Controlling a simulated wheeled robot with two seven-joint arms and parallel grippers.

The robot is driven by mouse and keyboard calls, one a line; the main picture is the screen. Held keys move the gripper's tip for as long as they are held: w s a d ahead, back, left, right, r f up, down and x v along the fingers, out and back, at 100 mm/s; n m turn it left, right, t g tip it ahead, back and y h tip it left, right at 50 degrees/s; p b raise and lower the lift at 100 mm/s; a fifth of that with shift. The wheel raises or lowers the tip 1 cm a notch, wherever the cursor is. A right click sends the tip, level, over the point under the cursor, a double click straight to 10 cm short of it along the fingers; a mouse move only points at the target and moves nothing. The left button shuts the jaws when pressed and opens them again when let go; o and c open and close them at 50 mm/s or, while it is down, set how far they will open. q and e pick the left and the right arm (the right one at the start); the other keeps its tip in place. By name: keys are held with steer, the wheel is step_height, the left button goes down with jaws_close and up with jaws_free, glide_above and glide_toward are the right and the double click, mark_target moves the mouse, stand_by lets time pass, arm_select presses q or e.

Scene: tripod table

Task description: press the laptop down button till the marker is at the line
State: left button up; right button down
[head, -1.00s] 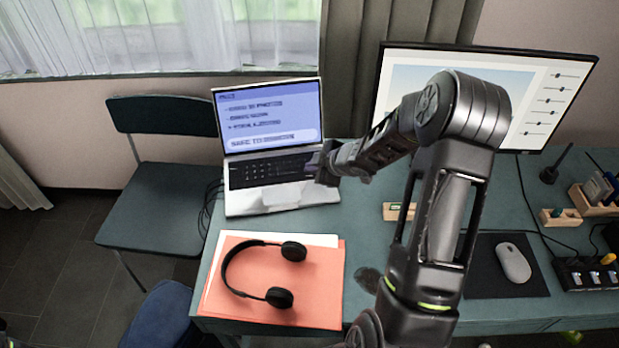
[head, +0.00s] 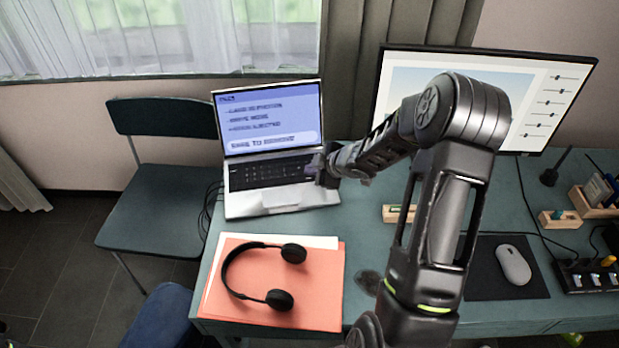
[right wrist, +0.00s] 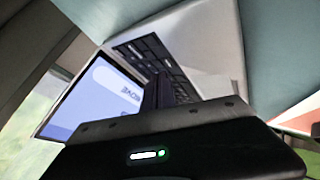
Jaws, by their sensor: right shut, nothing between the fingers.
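The open silver laptop (head: 272,150) stands at the table's left back. Its screen (head: 268,118) shows a few lines of blurred text above a pale bar that seems to read "safe to remove". My right gripper (head: 321,172) is shut and empty at the right end of the black keyboard (head: 262,172). In the right wrist view, the dark fingers (right wrist: 168,92) are over the keyboard (right wrist: 152,52), near the screen. I cannot tell whether they touch a key, and the key under the tips is hidden. No marker or line on the screen can be made out clearly. My left gripper is out of view.
Black headphones (head: 262,275) lie on orange folders (head: 325,290) in front of the laptop. A large monitor (head: 545,95) with sliders stands at the back right. A mouse (head: 513,264) lies on a dark mat (head: 485,280). A small level-like block (head: 392,213) sits beside my arm.

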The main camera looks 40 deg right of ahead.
stand_by(0.8)
steer(key=shift+f+b, duration=0.3)
steer(key=shift+f, duration=0.15)
steer(key=shift+f, duration=0.3)
stand_by(0.4)
steer(key=shift+r, duration=0.1)
steer(key=shift+r+p, duration=0.6)
steer(key=shift+r, duration=0.05)
steer(key=shift+r, duration=0.1)
step_height(320, 180, up, 5)
steer(key=p, duration=0.5)
stand_by(1.1)
